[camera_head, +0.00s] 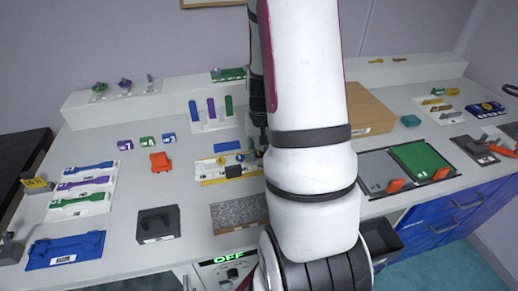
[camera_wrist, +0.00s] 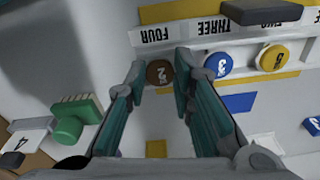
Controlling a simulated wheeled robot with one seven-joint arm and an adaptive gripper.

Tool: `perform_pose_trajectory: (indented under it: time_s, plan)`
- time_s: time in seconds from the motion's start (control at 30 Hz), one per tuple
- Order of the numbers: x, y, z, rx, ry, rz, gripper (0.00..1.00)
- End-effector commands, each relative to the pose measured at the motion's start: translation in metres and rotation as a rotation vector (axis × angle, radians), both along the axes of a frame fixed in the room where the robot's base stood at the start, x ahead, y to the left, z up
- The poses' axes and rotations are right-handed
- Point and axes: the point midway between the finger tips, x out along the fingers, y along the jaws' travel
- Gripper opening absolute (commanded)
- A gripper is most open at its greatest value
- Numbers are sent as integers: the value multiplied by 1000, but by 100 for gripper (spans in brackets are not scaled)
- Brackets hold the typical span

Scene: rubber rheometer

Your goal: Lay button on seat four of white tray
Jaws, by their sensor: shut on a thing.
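In the wrist view my gripper (camera_wrist: 161,62) is shut on a round brown button (camera_wrist: 159,74) with a dark number on its face. The button is between the fingertips, beside the FOUR label of the white tray (camera_wrist: 190,38). Whether it touches the tray cannot be told. A blue button (camera_wrist: 217,65) marked 3 lies by the THREE label, and a yellow button (camera_wrist: 273,58) lies farther right. In the head view the white tray (camera_head: 210,176) is left of my arm, which hides most of my gripper and the held button.
A dark block (camera_wrist: 262,12) stands over part of the tray's labels. A green ridged piece (camera_wrist: 75,118) is left of my gripper in the wrist view. A grey speckled mat (camera_head: 238,214) lies in front of the tray, and a cardboard box (camera_head: 370,112) stands to the right.

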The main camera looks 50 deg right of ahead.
Motion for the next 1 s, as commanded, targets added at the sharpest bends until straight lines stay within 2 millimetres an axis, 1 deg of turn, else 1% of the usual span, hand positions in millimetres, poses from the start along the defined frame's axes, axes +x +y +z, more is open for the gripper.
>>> perform_pose_trajectory:
  time_s: [0.03,0.07,0.1,0.13,0.43,0.57,0.67,0.9,1.0]
  plan:
    - [0,0,-2,0,0,0,0]
    - [0,0,-1,0,0,0,29]
    - [0,0,-1,0,0,0,38]
    - [0,0,-1,0,0,0,45]
    - [0,0,0,0,0,0,46]
    - [0,0,6,-2,-2,0,46]
    - [0,0,20,-4,-3,1,46]
    - [-4,3,69,-5,-6,2,46]
    - [-6,4,87,-3,-4,1,46]
